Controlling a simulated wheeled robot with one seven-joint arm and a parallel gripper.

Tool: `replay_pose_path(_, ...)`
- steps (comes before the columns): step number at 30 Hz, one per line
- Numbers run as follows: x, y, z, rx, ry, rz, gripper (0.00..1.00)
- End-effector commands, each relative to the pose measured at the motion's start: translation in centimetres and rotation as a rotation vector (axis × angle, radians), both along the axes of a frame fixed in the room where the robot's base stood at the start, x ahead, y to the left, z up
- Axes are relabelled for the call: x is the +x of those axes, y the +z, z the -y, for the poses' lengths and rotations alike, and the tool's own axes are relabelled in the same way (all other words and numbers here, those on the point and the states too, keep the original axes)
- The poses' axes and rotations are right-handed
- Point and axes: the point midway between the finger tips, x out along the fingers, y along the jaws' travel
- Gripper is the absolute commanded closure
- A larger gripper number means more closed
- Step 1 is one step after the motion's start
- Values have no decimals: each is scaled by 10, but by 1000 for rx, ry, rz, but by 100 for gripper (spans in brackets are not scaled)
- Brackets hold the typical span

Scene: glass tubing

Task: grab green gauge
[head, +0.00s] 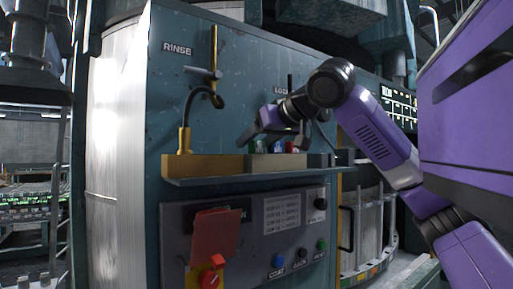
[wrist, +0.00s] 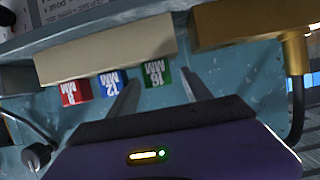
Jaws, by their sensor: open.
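The green gauge (wrist: 157,77), marked 16 MM, stands against a pale block (wrist: 105,50) in the wrist view, with its lettering upside down. My gripper (wrist: 161,80) is open, and its two fingers point toward the block on either side of the green gauge, with gaps on both sides. The blue gauge (wrist: 112,83), marked 12 MM, is just left of the left finger. The red gauge (wrist: 74,93) is further left. In the head view my gripper (head: 268,134) is over the shelf and partly covers the gauges.
A brass block (head: 205,165) with a curved hose sits on the shelf (head: 240,180) left of the pale block. Below is a control panel with a red cover (head: 215,234) and several knobs. A dark cable with a plug (wrist: 36,155) hangs left of my gripper in the wrist view.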

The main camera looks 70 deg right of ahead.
Motion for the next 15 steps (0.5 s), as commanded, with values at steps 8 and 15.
replay_pose_path(8, 1, -3, 0, 3, 0, -4, 60)
replay_pose_path(15, 0, -2, 0, 3, 0, -3, 100)
